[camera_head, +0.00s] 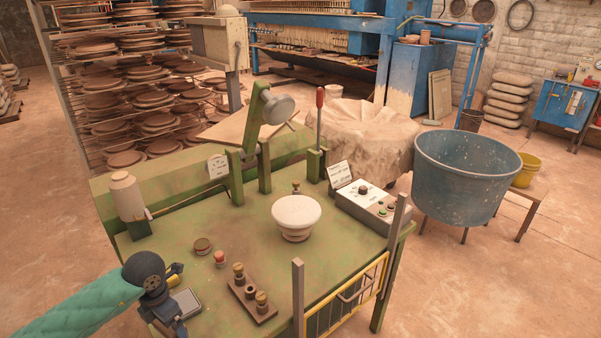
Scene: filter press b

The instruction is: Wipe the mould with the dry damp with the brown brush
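A white round mould (296,210) sits on a short pedestal in the middle of the green machine table (265,250). My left gripper (172,322) is at the table's front left corner, at the end of the green-sleeved arm, well apart from the mould. Its dark fingers point down, and I cannot tell whether they are open or shut. A small yellow piece (175,270) shows beside the wrist; I cannot tell what it is. A grey flat pad or tray (186,303) lies next to the gripper. I cannot make out a brown brush. My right gripper is not in view.
A wooden block with brass knobs (252,297), a red button (219,257) and a brown disc (203,245) are on the table. A control box (367,204), red-tipped lever (319,110) and raised press head (277,109) stand behind. A yellow guard (345,300) edges the front right.

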